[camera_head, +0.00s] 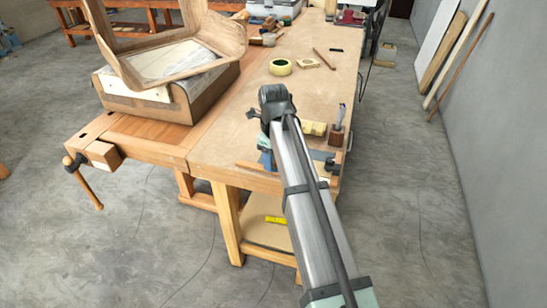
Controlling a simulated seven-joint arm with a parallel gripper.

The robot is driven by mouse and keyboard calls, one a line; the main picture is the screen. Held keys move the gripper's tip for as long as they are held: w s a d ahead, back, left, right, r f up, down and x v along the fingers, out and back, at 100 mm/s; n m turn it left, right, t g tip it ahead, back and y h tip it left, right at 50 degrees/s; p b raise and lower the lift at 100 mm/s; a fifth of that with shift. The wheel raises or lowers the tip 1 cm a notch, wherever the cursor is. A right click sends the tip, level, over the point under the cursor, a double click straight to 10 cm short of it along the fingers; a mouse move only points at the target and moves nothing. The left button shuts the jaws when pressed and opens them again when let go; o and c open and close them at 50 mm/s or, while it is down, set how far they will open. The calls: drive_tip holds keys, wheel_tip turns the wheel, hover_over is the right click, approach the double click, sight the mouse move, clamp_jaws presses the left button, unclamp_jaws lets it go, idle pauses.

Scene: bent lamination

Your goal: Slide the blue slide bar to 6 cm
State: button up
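A small blue piece (266,160) shows at the near edge of the workbench, just left of my arm; it looks like part of the blue slide bar, but most of it is hidden behind my arm. A dark grey bar (325,157) shows on the right side of my arm at about the same height; I cannot tell if the two are joined. No scale marks can be read. My arm rises from the bottom right and bends over the near end of the bench. My gripper's fingertips are hidden behind the arm, so their contact with the bar cannot be seen.
On the workbench (228,140) stand a wooden block with an upright tool (336,136), a pale yellow block (314,128), a tape roll (280,67) and a stick (324,59). A large brown case (180,97) stands at left. The bench middle is mostly clear.

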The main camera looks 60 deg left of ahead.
clamp_jaws()
idle(0.4)
drive_tip(key=shift+d, duration=0.1)
drive_tip(key=w+d, duration=0.6)
drive_tip(key=w, duration=0.1)
drive_tip(key=shift+d, duration=0.35)
drive_tip(key=shift+o, duration=0.2)
unclamp_jaws()
drive_tip(key=shift+s, duration=0.1)
drive_tip(key=shift+r, duration=0.15)
wheel_tip(320, 180, up, 14)
drive_tip(key=shift+f, duration=0.2)
